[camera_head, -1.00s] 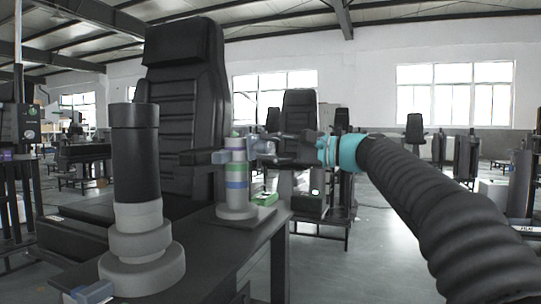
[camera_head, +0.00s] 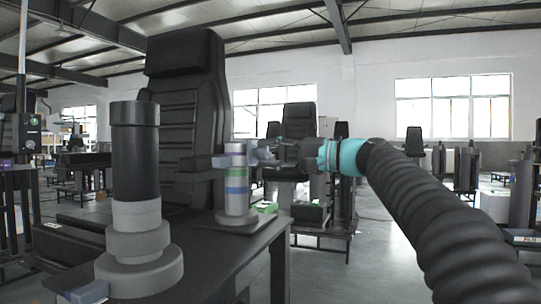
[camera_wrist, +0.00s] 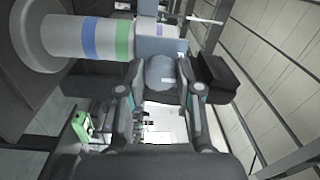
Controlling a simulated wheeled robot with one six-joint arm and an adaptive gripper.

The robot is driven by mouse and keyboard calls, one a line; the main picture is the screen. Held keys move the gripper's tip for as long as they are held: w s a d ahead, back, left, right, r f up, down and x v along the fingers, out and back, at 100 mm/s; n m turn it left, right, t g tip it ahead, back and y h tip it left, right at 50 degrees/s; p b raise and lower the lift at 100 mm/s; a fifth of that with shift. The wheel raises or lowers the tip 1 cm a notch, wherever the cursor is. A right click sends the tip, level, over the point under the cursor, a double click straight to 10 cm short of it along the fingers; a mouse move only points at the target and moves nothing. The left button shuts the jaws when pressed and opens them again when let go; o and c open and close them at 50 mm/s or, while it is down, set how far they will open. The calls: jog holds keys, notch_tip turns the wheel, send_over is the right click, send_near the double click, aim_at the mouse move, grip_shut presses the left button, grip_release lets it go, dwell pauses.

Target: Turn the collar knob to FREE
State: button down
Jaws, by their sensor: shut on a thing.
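The lift column (camera_head: 238,195) stands upright on a round grey foot on the dark table, with green and blue bands. A blue-grey collar (camera_head: 235,161) sits around its upper part. In the wrist view the column (camera_wrist: 65,37) lies sideways, with the collar block (camera_wrist: 150,47) at its end. No FREE lettering is readable.
A thicker column with a black top (camera_head: 135,165) stands at the table's front left. A black seat (camera_head: 188,110) is behind the table.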

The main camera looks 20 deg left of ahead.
jog(key=c, duration=0.8)
grip_release()
jog(key=shift+o, duration=0.2)
jog(key=d, duration=1.2)
jog(key=shift+s+f, duration=0.2)
jog(key=shift+s, duration=0.25)
jog(key=shift+w, duration=0.1)
